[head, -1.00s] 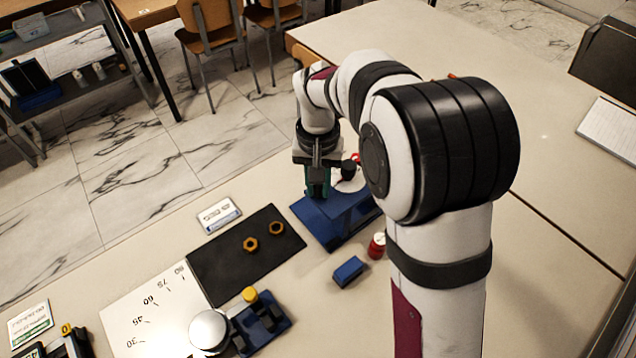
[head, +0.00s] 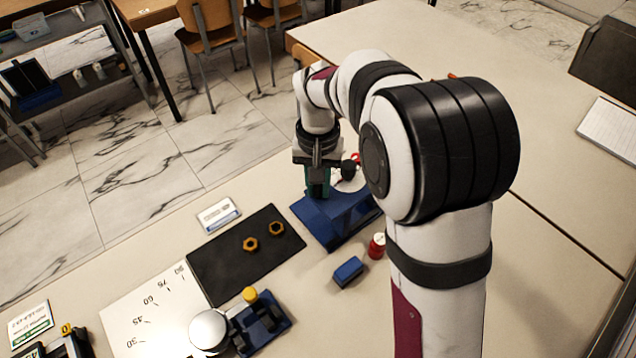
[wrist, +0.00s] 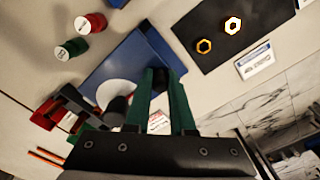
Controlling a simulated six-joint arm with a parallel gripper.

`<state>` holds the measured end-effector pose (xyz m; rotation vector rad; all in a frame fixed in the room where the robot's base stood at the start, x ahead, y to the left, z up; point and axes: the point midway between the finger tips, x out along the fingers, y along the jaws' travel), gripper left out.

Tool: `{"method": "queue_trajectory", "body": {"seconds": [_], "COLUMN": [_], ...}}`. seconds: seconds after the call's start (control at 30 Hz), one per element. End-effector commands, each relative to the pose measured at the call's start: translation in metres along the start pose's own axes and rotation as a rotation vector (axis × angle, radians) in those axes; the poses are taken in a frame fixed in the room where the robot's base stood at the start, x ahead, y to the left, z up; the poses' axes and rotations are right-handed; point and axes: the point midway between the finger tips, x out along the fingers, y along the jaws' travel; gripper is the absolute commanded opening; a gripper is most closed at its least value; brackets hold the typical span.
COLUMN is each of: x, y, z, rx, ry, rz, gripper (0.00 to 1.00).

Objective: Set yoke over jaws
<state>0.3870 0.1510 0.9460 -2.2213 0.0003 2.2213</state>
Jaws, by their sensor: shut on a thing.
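My gripper (head: 318,192) points down at the left part of the blue stand (head: 312,222). In the wrist view its two green fingers (wrist: 160,78) are close together on a small dark part (wrist: 160,82). Most of that part is hidden, and I cannot tell whether it is the yoke or whether it touches the stand (wrist: 110,66). A black knob (head: 351,171) and a white disc (wrist: 118,93) are beside the fingers. A blue fixture with black blocks (head: 266,322) and a yellow knob (head: 250,294) stands at the front; I cannot tell whether these blocks are the jaws.
A black mat (head: 225,265) holds two brass hex nuts (head: 250,244). A blue block (head: 348,271) and a red cylinder (head: 377,246) are near the stand. A silver dome (head: 208,328) stands by an angle sheet (head: 135,318). A green cylinder (wrist: 70,49) shows in the wrist view.

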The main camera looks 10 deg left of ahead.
Motion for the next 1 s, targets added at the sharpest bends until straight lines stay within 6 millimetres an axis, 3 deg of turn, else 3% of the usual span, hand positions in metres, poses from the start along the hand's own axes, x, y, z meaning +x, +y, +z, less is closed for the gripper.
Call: {"method": "queue_trajectory", "body": {"seconds": [0.27,0.7,1.0], "x": [-0.001,-0.001,-0.002], "y": [0.002,0.064,0.071], "z": [-0.002,-0.066,-0.073], "rx": [0.002,0.001,-0.002], "ry": [0.001,0.004,0.009], "rz": [0.0,0.0,0.002], "gripper": [0.0,0.0,0.0]}}
